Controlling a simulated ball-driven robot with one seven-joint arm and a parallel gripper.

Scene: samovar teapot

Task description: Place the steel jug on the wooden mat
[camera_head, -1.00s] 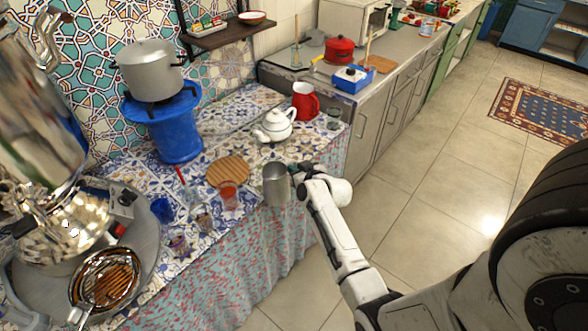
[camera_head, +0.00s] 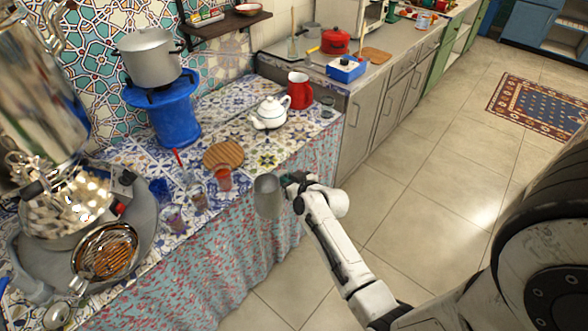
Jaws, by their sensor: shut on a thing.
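The steel jug (camera_head: 267,197) is a grey metal vessel, held at the front edge of the tiled table in the picture. My gripper (camera_head: 290,184) is shut on it from its right side. The jug looks slightly tilted and appears to hang just off the table's edge; its exact height is hard to tell. The wooden mat (camera_head: 223,154) is a round slatted board lying flat on the tiled table, up and left of the jug. The fingertips are partly hidden by the jug and the gripper body.
A glass with red contents (camera_head: 223,179) stands between mat and jug. More glasses (camera_head: 197,197) stand to the left. A white teapot (camera_head: 269,113) and a red pitcher (camera_head: 299,91) stand behind. A blue stove (camera_head: 174,123) carries a pot. A large samovar (camera_head: 70,200) fills the left.

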